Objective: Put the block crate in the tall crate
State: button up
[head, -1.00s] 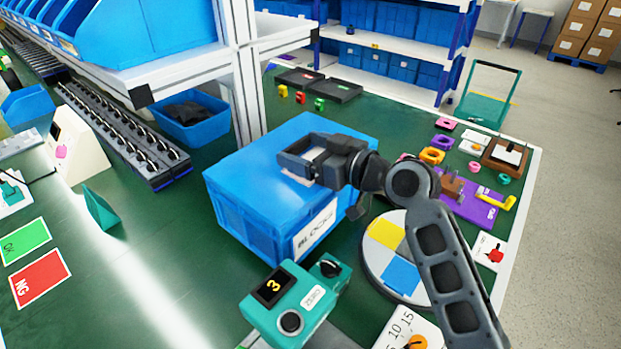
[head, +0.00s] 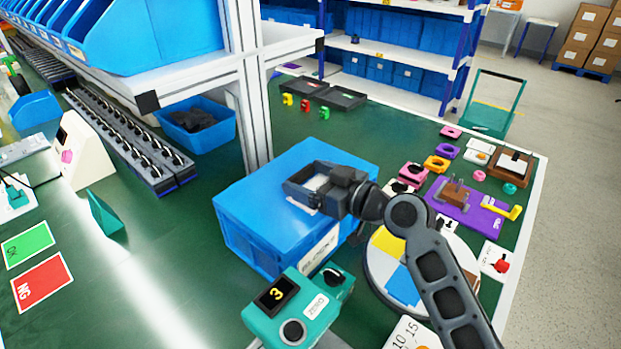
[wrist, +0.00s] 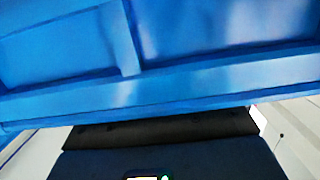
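The block crate (head: 262,205) is a large blue box with a plain blue top and a white "BLOCKS" label on its near right side. It is upright in the middle of the head view. The teal device partly hides its lower front, so I cannot tell if its base touches the bench. My gripper (head: 315,183) is at the crate's top, towards its right side, and appears shut on it; the fingertips are hidden. In the wrist view the crate's ribbed blue surface (wrist: 200,40) fills the upper half. I cannot pick out a separate tall crate.
A teal device (head: 300,305) showing 3 stands close in front. A turntable (head: 380,285) is at right, with a purple board (head: 480,210) beyond. A shelf post (head: 250,100) stands behind left, near a blue bin (head: 205,128).

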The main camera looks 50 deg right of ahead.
jog(key=shift+o, duration=1.1)
jog(key=shift+r, duration=0.1)
jog(key=s+r+b, duration=0.2)
jog(key=s, duration=1)
jog(key=shift+d+b, duration=0.25)
jog(key=shift+b, duration=0.15)
